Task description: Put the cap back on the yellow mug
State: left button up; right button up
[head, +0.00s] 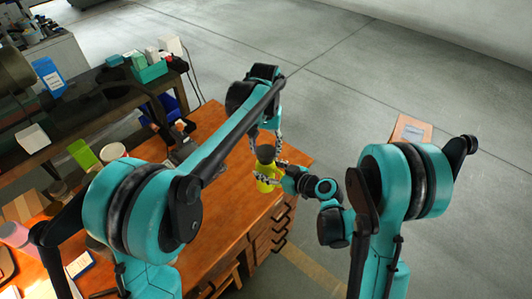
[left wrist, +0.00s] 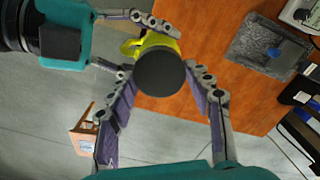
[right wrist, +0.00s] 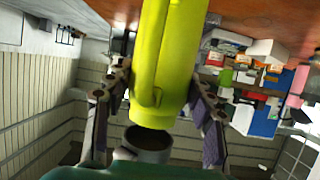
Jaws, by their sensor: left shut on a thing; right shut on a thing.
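The yellow mug (head: 267,186) is upright above the wooden bench, and its handle shows in the right wrist view (right wrist: 160,60). My right gripper (head: 270,177) is shut on it from the side. The dark grey cap (head: 265,153) is directly over the mug's top; its round upper face fills the middle of the left wrist view (left wrist: 160,72). My left gripper (left wrist: 162,74) is shut on the cap from above. A grey round piece at the mug's top end in the right wrist view appears to be the cap (right wrist: 150,143). I cannot tell whether cap and mug touch.
The wooden bench (head: 225,215) lies below, with drawers on its right side. A grey tray (left wrist: 265,48) lies on it. A shelf with boxes and a green bin (head: 150,72) stands at the back left.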

pick_arm(q)
jog(key=shift+f, duration=0.9)
jog(key=shift+f, duration=0.6)
